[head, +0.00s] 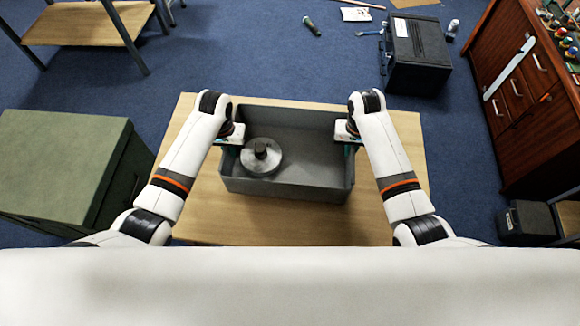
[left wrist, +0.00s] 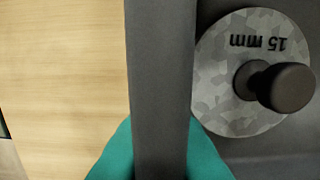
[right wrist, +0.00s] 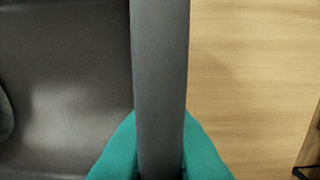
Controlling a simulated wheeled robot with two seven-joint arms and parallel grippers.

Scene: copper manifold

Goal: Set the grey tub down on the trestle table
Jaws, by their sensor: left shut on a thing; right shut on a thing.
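The grey tub (head: 300,190) is an open rectangular box over the wooden top of the trestle table (head: 270,225). I cannot tell whether it touches the table or hangs just above it. My left gripper (head: 232,138) is shut on the tub's left wall, which runs between its teal fingers in the left wrist view (left wrist: 160,150). My right gripper (head: 347,137) is shut on the right wall, also between teal fingers in the right wrist view (right wrist: 160,150). A round metal disc (head: 261,157) with a dark knob, marked "15 mm", lies inside the tub at the left.
A green box (head: 60,160) stands left of the table. A wooden drawer cabinet (head: 525,100) is at the right. A black case (head: 418,55) and small tools lie on the blue floor beyond. Bare tabletop shows around the tub.

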